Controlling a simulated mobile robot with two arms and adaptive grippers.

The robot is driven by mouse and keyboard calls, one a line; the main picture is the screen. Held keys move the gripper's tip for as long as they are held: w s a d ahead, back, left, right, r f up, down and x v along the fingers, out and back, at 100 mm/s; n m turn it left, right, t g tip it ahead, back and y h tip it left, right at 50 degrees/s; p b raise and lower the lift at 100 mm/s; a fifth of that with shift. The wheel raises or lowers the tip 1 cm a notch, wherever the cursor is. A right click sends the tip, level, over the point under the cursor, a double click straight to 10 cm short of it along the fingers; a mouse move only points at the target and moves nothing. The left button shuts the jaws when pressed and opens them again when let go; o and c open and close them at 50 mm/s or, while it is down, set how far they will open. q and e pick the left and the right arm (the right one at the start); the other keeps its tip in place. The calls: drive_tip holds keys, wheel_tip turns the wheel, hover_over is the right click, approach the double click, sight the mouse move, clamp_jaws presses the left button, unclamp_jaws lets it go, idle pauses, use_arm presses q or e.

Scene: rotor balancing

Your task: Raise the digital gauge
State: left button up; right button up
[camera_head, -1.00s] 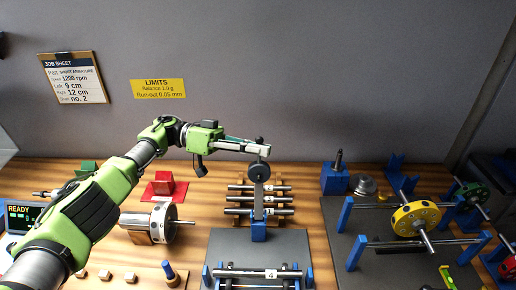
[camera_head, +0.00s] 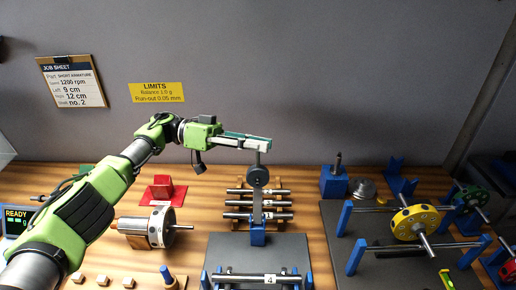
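The digital gauge is a round dark dial (camera_head: 258,175) on an upright grey stand with a blue foot (camera_head: 257,236), at the centre of the head view. A thin stem rises from the dial. My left gripper (camera_head: 262,146) reaches in from the left, with its fingertips at the top of this stem, above the dial. Its fingers look close together, but the narrow side view hides whether they are shut on the stem or only beside it. My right gripper is not in view.
Several steel shafts (camera_head: 240,203) lie on a rack behind the stand. A shaft marked 4 (camera_head: 245,279) rests on blue supports in front. A yellow rotor (camera_head: 415,222) sits on rails at right. A red block (camera_head: 161,186) and steel cylinder (camera_head: 150,228) stand left.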

use_arm(q)
wheel_tip(320, 180, up, 8)
drive_tip(key=shift+w+r, duration=0.1)
drive_tip(key=shift+r, duration=0.15)
